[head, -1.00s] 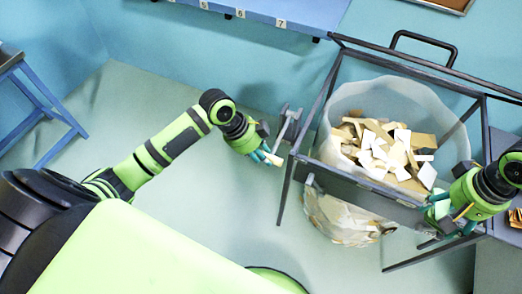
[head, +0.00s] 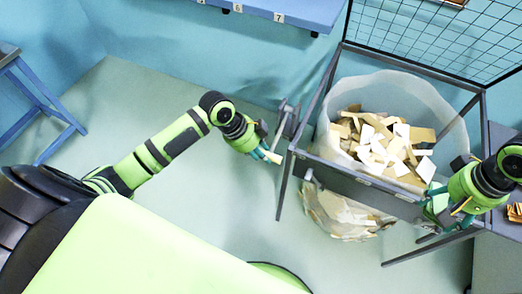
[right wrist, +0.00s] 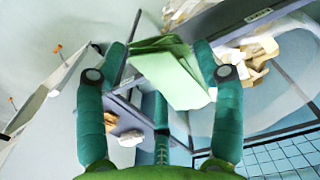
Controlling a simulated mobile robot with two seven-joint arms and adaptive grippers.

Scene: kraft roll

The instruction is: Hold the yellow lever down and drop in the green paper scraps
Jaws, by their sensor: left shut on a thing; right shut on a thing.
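My left gripper (head: 264,152) is shut on the pale yellow lever (head: 276,159) at the left side of the bin frame (head: 362,187). Its fingers cover part of the lever. My right gripper (head: 438,208) is at the front right corner of the frame. In the right wrist view the right gripper (right wrist: 163,58) is shut on a small stack of green paper scraps (right wrist: 180,80). The clear bag (head: 447,112) hangs in the frame, open at the top, holding cream, white and brown scraps (head: 385,145). The mesh lid (head: 435,38) stands raised at the back.
A blue shelf with numbered labels (head: 285,12) is on the back wall. A grey table (head: 497,205) with an orange-brown stack (head: 515,212) stands at the right. A blue stand (head: 45,110) is at the far left.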

